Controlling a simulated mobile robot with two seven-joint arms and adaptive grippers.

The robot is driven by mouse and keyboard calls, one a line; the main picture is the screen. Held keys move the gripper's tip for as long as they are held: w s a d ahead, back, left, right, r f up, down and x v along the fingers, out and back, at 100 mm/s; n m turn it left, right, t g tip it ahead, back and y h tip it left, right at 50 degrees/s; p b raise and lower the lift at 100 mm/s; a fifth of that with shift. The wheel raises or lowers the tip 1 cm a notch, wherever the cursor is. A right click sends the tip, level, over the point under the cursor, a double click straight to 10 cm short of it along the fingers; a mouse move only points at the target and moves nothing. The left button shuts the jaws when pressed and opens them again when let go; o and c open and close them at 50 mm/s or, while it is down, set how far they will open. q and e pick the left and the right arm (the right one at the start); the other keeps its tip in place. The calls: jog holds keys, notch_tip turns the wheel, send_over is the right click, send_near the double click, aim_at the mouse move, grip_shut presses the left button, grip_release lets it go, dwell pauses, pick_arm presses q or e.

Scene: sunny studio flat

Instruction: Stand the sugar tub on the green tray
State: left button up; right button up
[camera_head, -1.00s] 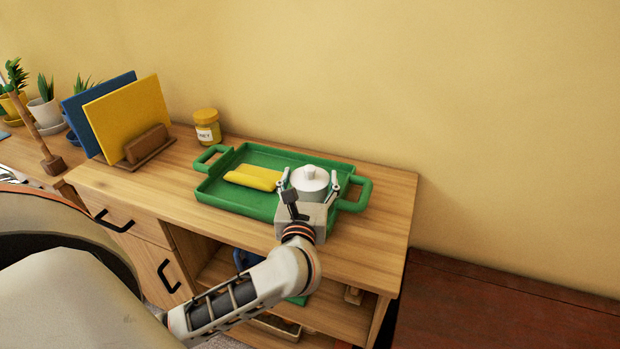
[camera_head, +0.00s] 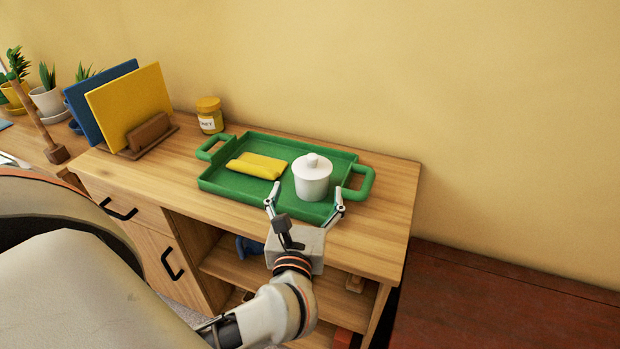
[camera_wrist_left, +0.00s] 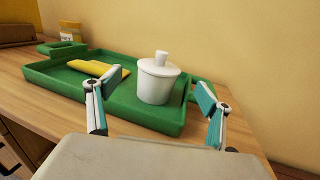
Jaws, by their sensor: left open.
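The white lidded sugar tub (camera_head: 312,180) stands upright on the green tray (camera_head: 235,197), in its right part. The tub also shows in the left wrist view (camera_wrist_left: 156,84), upright inside the tray rim (camera_wrist_left: 60,83). My left gripper (camera_head: 307,192) is open and empty, at the near edge of the tray. Its fingers are spread, with the tub beyond the fingertips and apart from them. The left wrist view shows both fingers (camera_wrist_left: 152,86) with a clear gap to the tub. My right gripper is not in view.
A folded yellow cloth (camera_head: 257,165) lies on the tray left of the tub. A honey jar (camera_head: 209,115) stands behind the tray. A holder with a yellow board (camera_head: 130,105) and a blue one is at the left. The wooden top right of the tray is bare.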

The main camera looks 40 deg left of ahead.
pick_arm(q)
jog(key=shift+v, duration=1)
jog(key=shift+s+d, duration=0.15)
